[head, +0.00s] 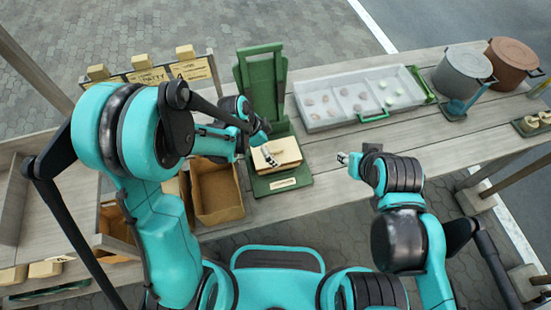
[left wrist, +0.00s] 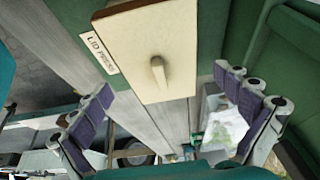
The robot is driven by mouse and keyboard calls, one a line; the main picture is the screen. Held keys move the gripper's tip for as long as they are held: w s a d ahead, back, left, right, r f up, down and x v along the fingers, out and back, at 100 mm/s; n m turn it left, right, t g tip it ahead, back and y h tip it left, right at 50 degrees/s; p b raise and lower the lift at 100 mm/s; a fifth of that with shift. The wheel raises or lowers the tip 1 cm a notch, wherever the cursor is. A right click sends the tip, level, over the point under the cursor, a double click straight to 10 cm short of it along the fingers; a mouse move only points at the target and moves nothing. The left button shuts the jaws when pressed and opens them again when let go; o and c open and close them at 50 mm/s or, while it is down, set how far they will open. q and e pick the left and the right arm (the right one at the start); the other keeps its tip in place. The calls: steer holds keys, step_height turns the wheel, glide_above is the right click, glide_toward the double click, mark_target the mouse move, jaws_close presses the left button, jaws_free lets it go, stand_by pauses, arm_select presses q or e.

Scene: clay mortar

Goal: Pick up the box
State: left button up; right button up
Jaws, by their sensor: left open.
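The box (head: 287,153) is a pale, wooden-looking block on the green lid press base (head: 297,181). In the left wrist view, the box (left wrist: 150,30) is a cream panel with a small knob (left wrist: 158,72) on its face, beside a "LID PRESS" label (left wrist: 99,53). My left gripper (head: 266,150) is close above the box in the head view. Its purple-padded fingers (left wrist: 167,115) are spread wide with nothing between them, and the box is ahead of them. My right gripper (head: 346,158) is over the table to the right, apart from the box; its finger opening is too small to read.
The press's tall green frame (head: 262,85) rises behind the box. A white divided tray (head: 360,97) holds several small pieces. A grey pot (head: 462,73) and brown pot (head: 512,65) stand farther right. An open brown bin (head: 216,190) is left of the press.

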mark_target(273, 150)
arm_select(q)
steer(key=b+x, duration=0.1)
steer(key=x, duration=0.3)
steer(key=shift+f, duration=0.2)
steer(key=shift+r, duration=0.15)
steer(key=shift+c, duration=0.6)
steer(key=shift+s, duration=0.1)
steer(key=c, duration=1)
steer(key=shift+c, duration=0.8)
